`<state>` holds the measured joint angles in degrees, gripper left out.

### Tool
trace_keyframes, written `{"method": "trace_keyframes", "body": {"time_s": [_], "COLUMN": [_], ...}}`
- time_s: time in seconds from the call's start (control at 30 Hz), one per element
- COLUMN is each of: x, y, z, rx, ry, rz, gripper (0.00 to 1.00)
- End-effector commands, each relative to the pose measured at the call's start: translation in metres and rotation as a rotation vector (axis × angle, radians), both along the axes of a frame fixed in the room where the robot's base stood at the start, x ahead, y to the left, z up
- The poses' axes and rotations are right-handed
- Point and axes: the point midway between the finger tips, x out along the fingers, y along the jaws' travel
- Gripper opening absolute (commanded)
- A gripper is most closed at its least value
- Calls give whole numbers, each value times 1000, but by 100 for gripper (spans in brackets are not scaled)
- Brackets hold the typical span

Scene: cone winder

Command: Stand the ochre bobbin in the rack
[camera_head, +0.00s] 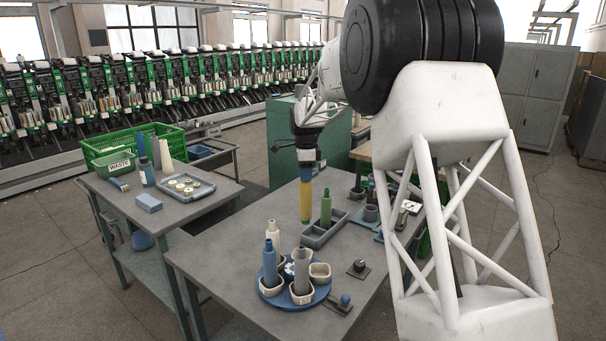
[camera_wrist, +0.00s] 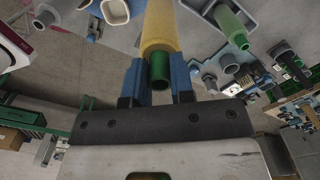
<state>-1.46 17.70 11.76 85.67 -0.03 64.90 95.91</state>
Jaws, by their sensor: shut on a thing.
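The ochre bobbin (camera_head: 306,205) hangs upright below my gripper (camera_head: 306,172) in the head view. In the wrist view my gripper (camera_wrist: 159,82) has its two blue fingers shut on the bobbin (camera_wrist: 161,28), close to its green end. A grey compartmented rack (camera_head: 313,242) stands on the table, with a green bobbin (camera_head: 326,207) upright in it. The ochre bobbin shows just left of the green one, near the rack's far left end. Whether its lower end touches anything is unclear.
A blue round tray (camera_head: 268,297) with pale cups holds blue, cream and grey bobbins at the table's front. Small knobbed fixtures (camera_head: 359,267) stand to its right. The table's left part is clear.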

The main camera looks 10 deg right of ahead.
Motion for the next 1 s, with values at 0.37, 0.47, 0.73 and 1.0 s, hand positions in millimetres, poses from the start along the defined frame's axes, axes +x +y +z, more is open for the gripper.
{"method": "trace_keyframes", "body": {"time_s": [0.37,0.47,0.73,1.0], "x": [53,66,90,97], "y": [-27,-34,-48,-53], "z": [-30,-37,-54,-59], "rx": [-1,-1,-1,-1], "ry": [0,-1,-1,-1], "rz": [-1,-1,1,1], "gripper": [2,2,2,2]}}
